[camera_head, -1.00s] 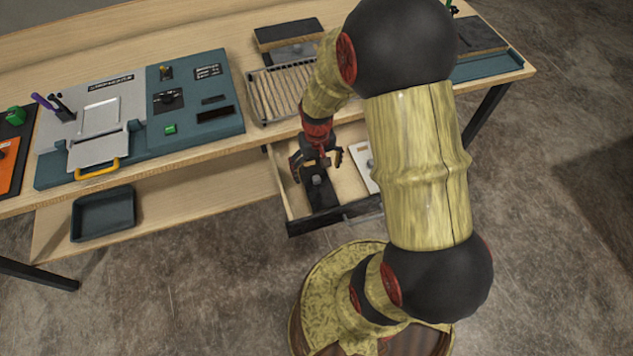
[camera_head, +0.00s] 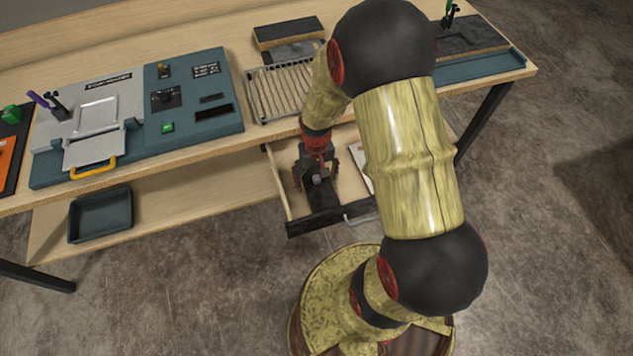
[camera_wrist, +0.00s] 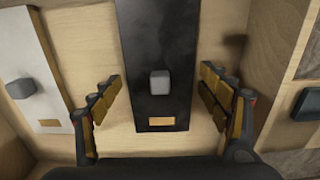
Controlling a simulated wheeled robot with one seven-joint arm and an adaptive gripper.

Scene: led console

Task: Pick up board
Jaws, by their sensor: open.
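A black board (camera_wrist: 155,45) with a grey knob (camera_wrist: 159,82) and a small orange label lies in the open drawer. It also shows in the head view as a dark strip (camera_head: 323,196), partly hidden by my gripper. A white board (camera_wrist: 35,75) with a grey knob lies to its left in the wrist view; my arm hides part of it in the head view (camera_head: 361,160). My gripper (camera_wrist: 160,80) is open and empty. Its fingers are to either side of the black board and its knob, apart from them. In the head view my gripper (camera_head: 317,174) is at the drawer.
The drawer (camera_head: 300,228) is pulled out below the bench top, its walls close around my gripper. The bench holds a teal console (camera_head: 225,120), a slatted rack (camera_head: 280,92) and a dark block (camera_head: 288,32). A dark tray (camera_head: 100,215) sits on the lower shelf.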

